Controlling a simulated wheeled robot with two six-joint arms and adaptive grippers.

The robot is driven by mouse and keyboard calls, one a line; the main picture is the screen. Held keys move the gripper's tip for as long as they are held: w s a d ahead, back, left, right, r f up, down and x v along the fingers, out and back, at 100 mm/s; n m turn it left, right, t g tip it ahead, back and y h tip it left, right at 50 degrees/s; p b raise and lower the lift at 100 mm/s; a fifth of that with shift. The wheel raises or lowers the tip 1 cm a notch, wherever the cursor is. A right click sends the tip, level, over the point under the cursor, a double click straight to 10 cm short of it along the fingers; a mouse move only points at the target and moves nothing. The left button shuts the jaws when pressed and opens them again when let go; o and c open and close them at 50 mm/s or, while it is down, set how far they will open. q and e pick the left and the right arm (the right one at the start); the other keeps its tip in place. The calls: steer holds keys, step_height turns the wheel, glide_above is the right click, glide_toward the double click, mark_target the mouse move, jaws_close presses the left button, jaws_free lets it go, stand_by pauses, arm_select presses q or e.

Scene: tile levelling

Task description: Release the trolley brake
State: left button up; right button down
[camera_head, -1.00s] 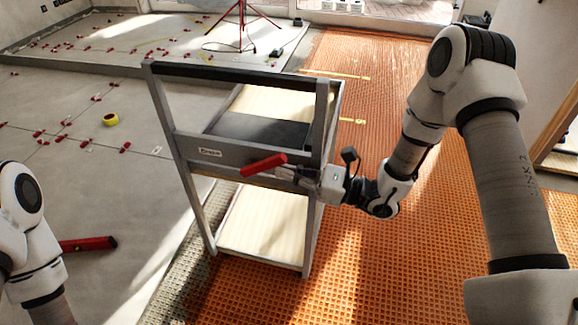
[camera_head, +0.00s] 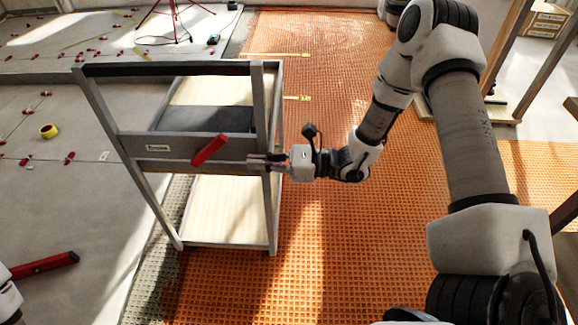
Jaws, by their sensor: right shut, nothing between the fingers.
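The trolley (camera_head: 112,110) is a grey frame with wooden shelves and a black top bar, left of centre. Its red brake lever (camera_head: 209,150) sits on the front crossbar, right of a small white label (camera_head: 157,148), and is tilted with its right end up. My right gripper (camera_head: 254,161) is shut and empty at the right end of the crossbar, just right of the lever and apart from it. Whether the fingertips touch the frame I cannot tell. My left gripper is out of view; only a bit of my left arm shows at the lower left edge.
Orange matting (camera_head: 330,230) covers the floor right of and under the trolley. Grey tiles with red clips lie left, with a yellow tape roll (camera_head: 48,131) and a red bar tool (camera_head: 45,265). A red tripod (camera_head: 172,15) stands behind. Cardboard boxes (camera_head: 549,20) are at the far right.

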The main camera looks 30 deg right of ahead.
steer(key=p+v, duration=0.1)
steer(key=v, duration=0.6)
steer(key=shift+d+p, duration=0.35)
steer(key=shift+d, duration=0.05)
